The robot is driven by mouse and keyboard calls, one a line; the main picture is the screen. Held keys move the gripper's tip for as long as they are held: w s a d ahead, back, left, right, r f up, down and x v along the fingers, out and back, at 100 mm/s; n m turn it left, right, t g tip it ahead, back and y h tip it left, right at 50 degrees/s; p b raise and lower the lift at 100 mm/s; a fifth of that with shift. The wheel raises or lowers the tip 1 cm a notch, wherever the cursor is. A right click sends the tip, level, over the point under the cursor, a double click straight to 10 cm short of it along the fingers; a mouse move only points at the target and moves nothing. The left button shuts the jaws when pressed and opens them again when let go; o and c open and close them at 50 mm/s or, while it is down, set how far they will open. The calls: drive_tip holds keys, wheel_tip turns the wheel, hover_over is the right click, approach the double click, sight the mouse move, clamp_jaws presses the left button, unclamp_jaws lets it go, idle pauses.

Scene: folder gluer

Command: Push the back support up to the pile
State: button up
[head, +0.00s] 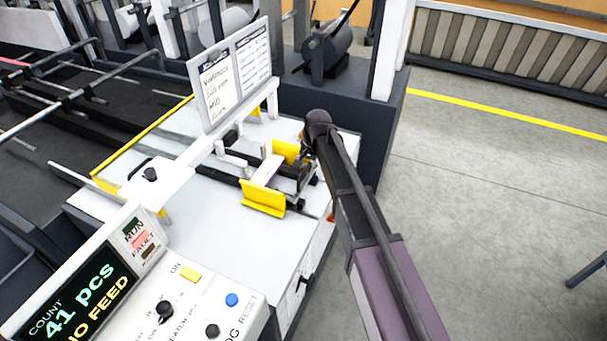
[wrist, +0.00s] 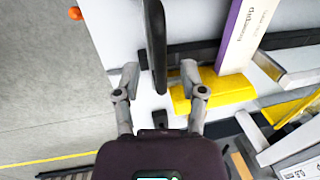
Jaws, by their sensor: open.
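In the wrist view my gripper (wrist: 160,76) is open over the white feeder table (wrist: 112,22). A dark upright bar (wrist: 155,40) stands between its fingers; it may belong to the back support, but I cannot tell for certain. A yellow angled piece (wrist: 228,92) lies close to the right finger. A white carton with a purple edge (wrist: 243,35), likely the pile, is to the right of the bar, apart from it. In the head view my gripper (head: 308,160) is at the table's right side, partly hidden by my arm, beside the yellow guides (head: 264,198).
A sign board (head: 232,75) stands behind the guides. The control panel (head: 180,305) in front reads 41 pcs and a partly cut-off feed message. A dark machine housing (head: 345,110) rises behind my gripper.

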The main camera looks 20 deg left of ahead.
drive_tip(key=shift+a+f+b, duration=0.15)
drive_tip(key=shift+f+b, duration=0.4)
drive_tip(key=shift+f, duration=0.2)
clamp_jaws()
